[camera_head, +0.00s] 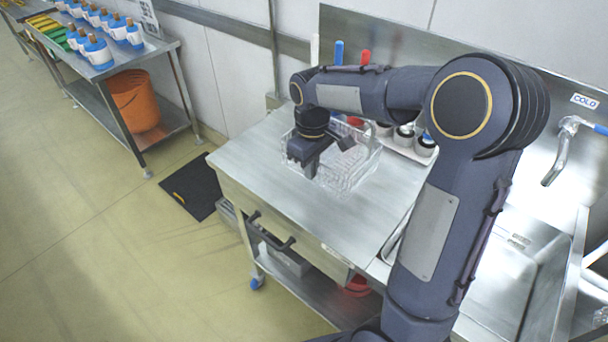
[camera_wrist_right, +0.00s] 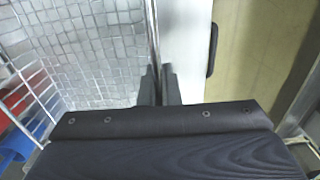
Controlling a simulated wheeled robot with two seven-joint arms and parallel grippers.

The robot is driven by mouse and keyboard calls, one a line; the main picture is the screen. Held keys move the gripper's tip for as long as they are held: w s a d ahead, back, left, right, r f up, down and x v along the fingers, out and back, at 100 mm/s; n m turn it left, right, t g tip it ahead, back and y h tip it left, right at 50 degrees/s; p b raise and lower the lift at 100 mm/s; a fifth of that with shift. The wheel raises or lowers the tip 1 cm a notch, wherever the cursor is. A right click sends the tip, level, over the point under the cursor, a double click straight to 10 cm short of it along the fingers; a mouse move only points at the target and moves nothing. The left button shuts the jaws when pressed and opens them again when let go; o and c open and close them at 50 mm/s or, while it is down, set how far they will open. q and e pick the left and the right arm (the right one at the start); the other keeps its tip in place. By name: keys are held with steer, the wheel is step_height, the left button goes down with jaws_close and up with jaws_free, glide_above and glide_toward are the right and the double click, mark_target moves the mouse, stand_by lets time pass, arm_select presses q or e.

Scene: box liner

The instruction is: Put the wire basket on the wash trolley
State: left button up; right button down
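The wire basket (camera_head: 352,172), a clear, pale mesh box, is over the metal top of the wash trolley (camera_head: 265,165), towards its back right. I cannot tell whether its base touches the top. My right gripper (camera_head: 312,170) points down at the basket's near left side. In the right wrist view, the basket (camera_wrist_right: 90,55) fills the left half. The right gripper's fingers (camera_wrist_right: 160,88) are close together, with the basket's rim bar between them. The arm hides part of the basket. My left gripper is not in view.
A tray with dark-topped containers (camera_head: 404,138) and upright blue and red handles stand behind the basket. A sink with a tap (camera_head: 560,150) is at the right. The trolley's front left top is bare. A black mat (camera_head: 190,188) lies on the floor.

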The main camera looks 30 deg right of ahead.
mark_target(303, 173)
steer(key=w+f, duration=0.1)
steer(key=f, duration=0.1)
steer(key=w+f, duration=0.1)
steer(key=shift+w+a+f, duration=0.15)
steer(key=shift+w+a, duration=0.1)
steer(key=shift+w, duration=0.1)
steer(key=shift+f, duration=1.5)
steer(key=shift+f, duration=0.15)
steer(key=c, duration=1.6)
jaws_free()
steer(key=shift+c, duration=0.2)
